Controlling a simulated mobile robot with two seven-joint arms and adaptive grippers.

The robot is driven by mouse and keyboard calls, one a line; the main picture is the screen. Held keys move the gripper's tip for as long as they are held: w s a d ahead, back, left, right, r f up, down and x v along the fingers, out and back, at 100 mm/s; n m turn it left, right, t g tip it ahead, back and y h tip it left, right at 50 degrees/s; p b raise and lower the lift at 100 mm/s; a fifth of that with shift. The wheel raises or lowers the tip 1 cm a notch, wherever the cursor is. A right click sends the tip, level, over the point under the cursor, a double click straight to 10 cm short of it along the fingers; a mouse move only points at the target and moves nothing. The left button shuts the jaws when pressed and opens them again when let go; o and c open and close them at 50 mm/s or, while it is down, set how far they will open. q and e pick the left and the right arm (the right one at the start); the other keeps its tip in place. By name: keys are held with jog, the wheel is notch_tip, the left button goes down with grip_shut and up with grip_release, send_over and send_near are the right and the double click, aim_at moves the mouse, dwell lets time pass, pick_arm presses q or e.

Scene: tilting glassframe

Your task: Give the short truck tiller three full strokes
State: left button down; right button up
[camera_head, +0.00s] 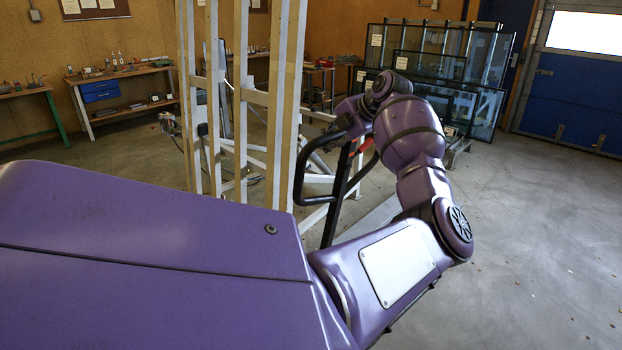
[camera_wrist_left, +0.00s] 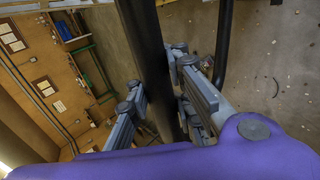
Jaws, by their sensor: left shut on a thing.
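The short truck tiller (camera_head: 301,187) is a black loop handle on a dark slanted shaft, with a red part near its top. It stands tilted in front of the pale frame in the head view. My left gripper (camera_head: 346,120) is at the upper bar of the loop, with my purple arm reaching to it from the right. In the left wrist view, the grey fingers of my left gripper (camera_wrist_left: 158,75) lie on both sides of a black tiller bar (camera_wrist_left: 146,35) and are shut on it. The exact contact is partly hidden. My right gripper is not in view.
A tall pale slatted frame (camera_head: 240,110) stands close behind the tiller. Glass panes on a rack (camera_head: 435,55) stand at the back. A workbench (camera_head: 125,72) lines the back wall. The floor (camera_head: 540,220) at right is clear apart from small specks.

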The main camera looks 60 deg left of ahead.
pick_arm(q)
jog(key=shift+a+r, duration=0.5)
jog(key=shift+s, duration=0.1)
jog(key=s+a+r, duration=0.1)
jog(key=s+a, duration=0.1)
jog(key=a, duration=0.7)
jog(key=shift+a, duration=0.25)
jog(key=shift+s, duration=0.1)
jog(key=c, duration=1.4)
grip_release()
jog(key=shift+d, duration=0.25)
jog(key=shift+o, duration=0.2)
jog(key=shift+f, duration=0.2)
